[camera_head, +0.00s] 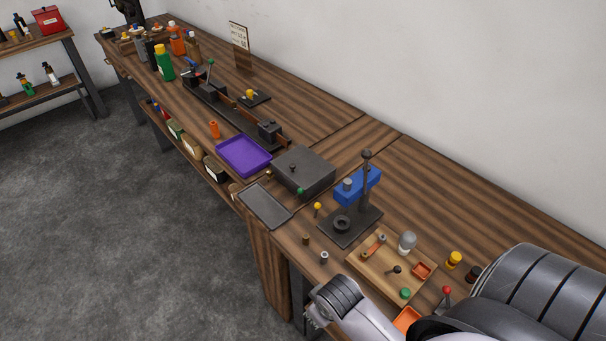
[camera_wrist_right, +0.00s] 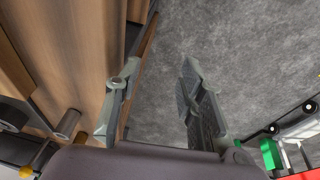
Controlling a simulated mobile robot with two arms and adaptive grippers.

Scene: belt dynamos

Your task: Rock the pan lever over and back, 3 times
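No part is plainly marked as the pan lever. A dark grey box (camera_head: 303,172) stands on the bench with a green knob (camera_head: 300,191) at its front edge and a small knob on top. A flat grey pan (camera_head: 265,205) lies at its front left. My right gripper (camera_wrist_right: 158,72) shows in the right wrist view with its two fingers apart and nothing between them, beside a wooden edge with floor behind. In the head view an arm of mine comes in at the bottom right, well apart from the box; its fingers are not clear there. My left gripper is out of view.
A purple tray (camera_head: 244,156) lies behind the pan. A dark stand with a blue block (camera_head: 357,186) is right of the box. A wooden board (camera_head: 391,265) with small parts lies near my arm. Bottles (camera_head: 164,63) stand at the far end. The bench's back right is clear.

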